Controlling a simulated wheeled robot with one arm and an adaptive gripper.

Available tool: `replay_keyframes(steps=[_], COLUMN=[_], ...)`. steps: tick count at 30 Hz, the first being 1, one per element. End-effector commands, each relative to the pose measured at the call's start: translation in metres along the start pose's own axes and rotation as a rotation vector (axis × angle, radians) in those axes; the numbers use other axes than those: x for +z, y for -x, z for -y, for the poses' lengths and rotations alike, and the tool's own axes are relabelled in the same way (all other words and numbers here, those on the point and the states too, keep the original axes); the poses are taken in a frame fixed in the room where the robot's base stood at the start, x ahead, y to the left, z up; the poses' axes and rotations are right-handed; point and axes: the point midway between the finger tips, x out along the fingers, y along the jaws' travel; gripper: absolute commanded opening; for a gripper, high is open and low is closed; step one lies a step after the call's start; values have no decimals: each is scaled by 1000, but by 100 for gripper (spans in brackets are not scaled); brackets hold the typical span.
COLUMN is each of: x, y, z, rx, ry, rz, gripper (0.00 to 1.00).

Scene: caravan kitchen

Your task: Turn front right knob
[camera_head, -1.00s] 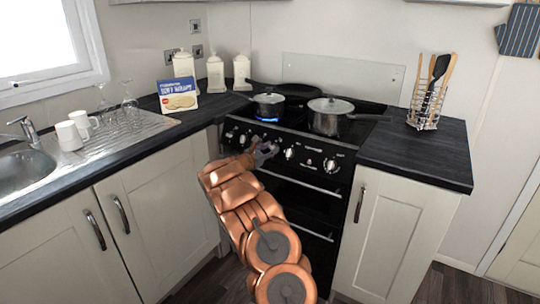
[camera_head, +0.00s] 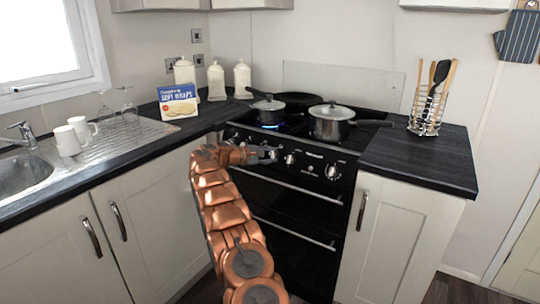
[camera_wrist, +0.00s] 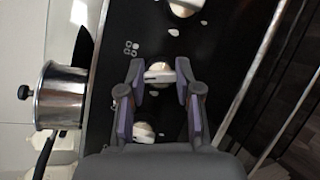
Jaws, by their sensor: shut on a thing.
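The black cooker (camera_head: 285,203) has a row of pale round control knobs along its front panel. In the head view my gripper (camera_head: 269,155) is at the middle of this row, just left of a knob (camera_head: 290,160). In the wrist view my gripper (camera_wrist: 165,80) has its fingers on both sides of a pale knob (camera_wrist: 160,73) and is shut on it. Another knob (camera_wrist: 143,132) is partly covered near my palm, and one more (camera_wrist: 184,6) is at the top edge. In the head view my gripper hides the held knob.
A lidded saucepan (camera_head: 331,118) and a smaller pan (camera_head: 267,109) stand on the hob. A blue flame (camera_head: 270,126) shows under the smaller pan. A utensil rack (camera_head: 426,115) stands on the right worktop (camera_head: 415,160). A boxed pack of wraps (camera_head: 178,102) is at left.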

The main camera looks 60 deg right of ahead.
Motion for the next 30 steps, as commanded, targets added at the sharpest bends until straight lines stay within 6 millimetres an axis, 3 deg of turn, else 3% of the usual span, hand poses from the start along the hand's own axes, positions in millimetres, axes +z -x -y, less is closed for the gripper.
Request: replay_keyframes(steps=[12,30], x=[2,1], y=[0,-1], z=[-2,0], rx=[-103,-148], ry=[-214,-312], rz=[3,3], gripper=[0,0])
